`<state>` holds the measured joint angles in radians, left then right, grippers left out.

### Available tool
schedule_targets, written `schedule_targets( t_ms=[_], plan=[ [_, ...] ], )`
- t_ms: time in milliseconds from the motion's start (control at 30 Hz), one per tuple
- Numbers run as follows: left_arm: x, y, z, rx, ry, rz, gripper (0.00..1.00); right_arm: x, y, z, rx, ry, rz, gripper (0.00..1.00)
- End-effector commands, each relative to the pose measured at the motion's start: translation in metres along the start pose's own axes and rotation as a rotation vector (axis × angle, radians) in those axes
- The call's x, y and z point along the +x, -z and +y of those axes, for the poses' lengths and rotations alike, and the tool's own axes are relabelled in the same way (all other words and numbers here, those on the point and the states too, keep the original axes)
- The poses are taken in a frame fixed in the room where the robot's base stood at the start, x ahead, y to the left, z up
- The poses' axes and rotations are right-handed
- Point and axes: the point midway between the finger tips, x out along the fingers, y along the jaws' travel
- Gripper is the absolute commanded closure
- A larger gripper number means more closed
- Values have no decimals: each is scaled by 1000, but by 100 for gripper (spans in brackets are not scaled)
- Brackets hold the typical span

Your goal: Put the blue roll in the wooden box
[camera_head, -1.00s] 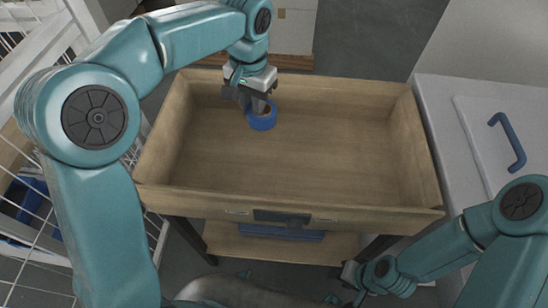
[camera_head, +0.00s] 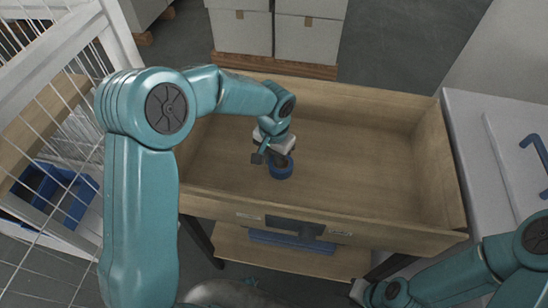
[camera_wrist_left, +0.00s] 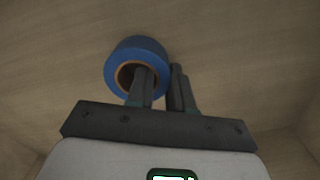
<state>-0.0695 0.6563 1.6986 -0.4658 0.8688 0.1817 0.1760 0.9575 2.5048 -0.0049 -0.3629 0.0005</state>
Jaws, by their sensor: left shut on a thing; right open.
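The blue roll (camera_head: 281,171) is inside the wooden box (camera_head: 370,157), over its floor and left of the middle, nearer the front wall. My left gripper (camera_head: 278,158) reaches down into the box and is shut on the roll's wall. In the left wrist view the blue roll (camera_wrist_left: 126,58) has one finger in its brown-rimmed hole and the other outside; the left gripper (camera_wrist_left: 162,80) shows there too. I cannot tell whether the roll touches the floor. My right gripper (camera_head: 360,291) is open and low, outside the box's front right.
A white wire rack (camera_head: 45,125) with a blue bin (camera_head: 66,192) stands at the left. A white cabinet (camera_head: 490,165) with a blue handle (camera_head: 534,147) stands at the right. Pale boxes (camera_head: 275,32) are behind. Below is a shelf with a blue item (camera_head: 290,241).

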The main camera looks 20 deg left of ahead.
Motion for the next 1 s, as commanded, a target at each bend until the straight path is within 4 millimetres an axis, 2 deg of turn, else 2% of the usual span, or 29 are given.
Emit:
schedule_targets(
  t_ms=[300,333,400,733,867,1000],
  plan=[
    [4,1,0,-1,0,1,100,4,0,1,0,0,0,57],
    [4,1,0,-1,0,1,76,4,0,1,0,0,0,57],
    [2,1,0,-1,0,1,54,2,0,1,0,0,0,57],
    [-2,1,0,-1,0,1,54,-1,0,0,0,0,0,57],
    [-18,2,0,-3,0,4,54,-3,0,-1,0,0,0,57],
    [-51,2,0,-1,1,7,54,-7,0,-2,0,0,0,57]
  ],
)
